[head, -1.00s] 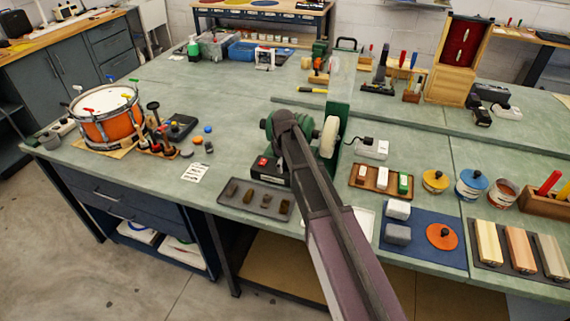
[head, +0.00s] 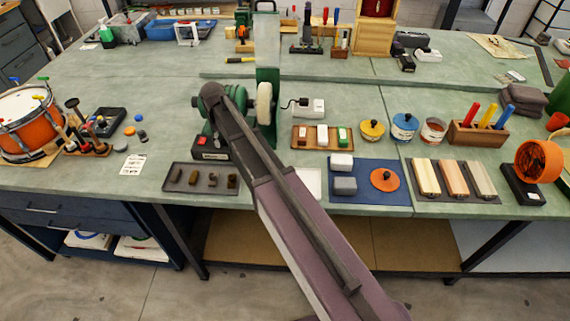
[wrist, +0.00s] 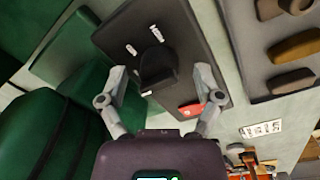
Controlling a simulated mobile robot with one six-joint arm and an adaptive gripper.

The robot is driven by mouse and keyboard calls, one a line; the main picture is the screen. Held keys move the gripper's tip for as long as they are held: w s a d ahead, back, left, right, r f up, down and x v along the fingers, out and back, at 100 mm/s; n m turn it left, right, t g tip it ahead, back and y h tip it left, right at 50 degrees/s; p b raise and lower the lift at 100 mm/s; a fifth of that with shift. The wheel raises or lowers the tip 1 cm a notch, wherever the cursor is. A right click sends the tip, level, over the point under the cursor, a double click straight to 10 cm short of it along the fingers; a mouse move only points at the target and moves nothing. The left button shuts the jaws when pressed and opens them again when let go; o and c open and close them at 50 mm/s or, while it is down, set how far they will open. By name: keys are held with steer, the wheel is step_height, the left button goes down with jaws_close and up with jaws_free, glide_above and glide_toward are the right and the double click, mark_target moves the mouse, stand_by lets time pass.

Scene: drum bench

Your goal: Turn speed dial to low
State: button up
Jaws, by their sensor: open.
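In the wrist view, the speed dial (wrist: 158,70) is a black knob with a raised grip on a dark control box (wrist: 187,35). Small white labels sit around the dial; their words are too small to read. A red switch (wrist: 190,109) is beside it on the box. My gripper (wrist: 161,76) is open, with one finger on each side of the dial; whether they touch it I cannot tell. In the head view, the control box (head: 211,155) is at the front of the green bench grinder (head: 269,80), and my arm hides the gripper.
A dark tray (head: 203,190) with several small blocks lies in front of the box. A wooden tray (head: 301,145) and a blue mat (head: 355,205) with grey blocks and an orange disc are to the right. A drum (head: 27,125) stands at the left.

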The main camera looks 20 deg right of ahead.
steer(key=m, duration=0.9)
steer(key=shift+m+g, duration=0.3)
steer(key=shift+m, duration=0.1)
steer(key=m, duration=1)
step_height(320, 180, up, 14)
steer(key=p, duration=1.4)
steer(key=s+d+f+n+b, duration=0.3)
steer(key=s+d+n, duration=0.3)
steer(key=s, duration=0.5)
steer(key=s+d+f+n+b, duration=0.4)
steer(key=s+d+n, duration=0.2)
steer(key=s+d, duration=0.3)
steer(key=shift+s+d+f+b, duration=0.15)
steer(key=shift+s+f+b, duration=0.2)
steer(key=shift+s, duration=1.3)
